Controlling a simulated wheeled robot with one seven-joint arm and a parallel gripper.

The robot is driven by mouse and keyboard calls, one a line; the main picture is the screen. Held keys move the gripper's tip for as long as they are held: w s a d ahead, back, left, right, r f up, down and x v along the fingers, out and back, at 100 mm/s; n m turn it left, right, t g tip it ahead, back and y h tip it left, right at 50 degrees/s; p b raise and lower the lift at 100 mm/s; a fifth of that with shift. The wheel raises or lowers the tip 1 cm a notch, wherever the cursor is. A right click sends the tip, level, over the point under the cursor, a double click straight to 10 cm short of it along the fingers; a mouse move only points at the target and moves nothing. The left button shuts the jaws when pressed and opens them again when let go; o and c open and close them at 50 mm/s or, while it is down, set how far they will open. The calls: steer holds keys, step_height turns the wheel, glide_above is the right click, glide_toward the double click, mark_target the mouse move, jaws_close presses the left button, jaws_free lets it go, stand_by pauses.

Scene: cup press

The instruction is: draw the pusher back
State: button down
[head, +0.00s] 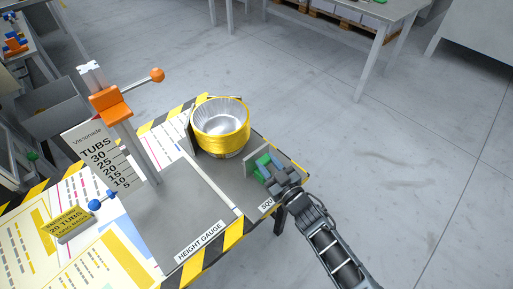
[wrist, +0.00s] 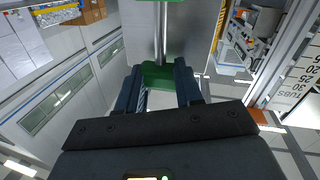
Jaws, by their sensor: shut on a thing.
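The tubs (head: 220,128) are a stack with a silvery inside and yellow outer bands. My gripper (head: 270,172) is shut on the green handle. In the wrist view the green handle (wrist: 158,75) sits between my two dark fingers, with a metal rod running from it to the grey plate (wrist: 195,30). My fingers partly hide the handle in the head view.
A height gauge post with an orange slider (head: 111,103) and a tub scale board (head: 97,157) stands left on the bench. A yellow sign (head: 65,222) and a blue-knobbed piece (head: 95,205) lie at lower left. Open floor (head: 400,150) lies to the right.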

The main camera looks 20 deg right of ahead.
steer(key=shift+s+d, duration=0.3)
steer(key=shift+s, duration=0.65)
steer(key=shift+f, duration=0.1)
steer(key=c, duration=0.8)
jaws_free()
steer(key=shift+o, duration=0.2)
steer(key=s, duration=0.7)
steer(key=shift+s+d, duration=0.35)
steer(key=shift+d, duration=0.1)
